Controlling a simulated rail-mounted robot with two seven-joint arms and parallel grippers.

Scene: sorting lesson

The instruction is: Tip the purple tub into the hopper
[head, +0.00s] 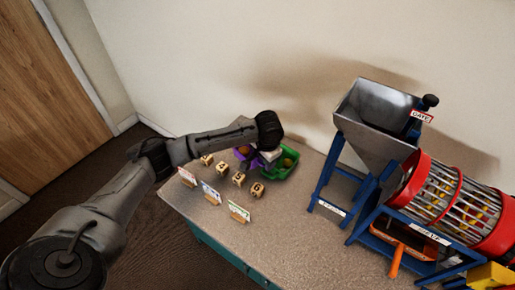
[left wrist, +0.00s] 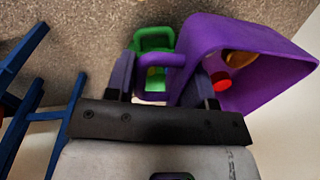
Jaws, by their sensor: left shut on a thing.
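The purple tub (head: 241,154) is at the table's back edge, mostly behind my left gripper (head: 268,153). In the left wrist view the purple tub (left wrist: 265,45) is large and open, with a red and an orange-brown item inside. Its handle (left wrist: 160,62) lies between the fingers of my left gripper (left wrist: 163,85), which is shut on it. I cannot tell whether the tub touches the table. The hopper (head: 370,118) is a grey metal funnel on a blue frame, right of the gripper and apart from it. My right gripper is not in view.
A green tub (head: 291,168) stands right beside the purple one; it also shows in the left wrist view (left wrist: 150,37). Several wooden blocks (head: 238,179) and cards (head: 211,193) stand on the table (head: 275,220). A red-ringed drum (head: 453,200) stands right of the hopper.

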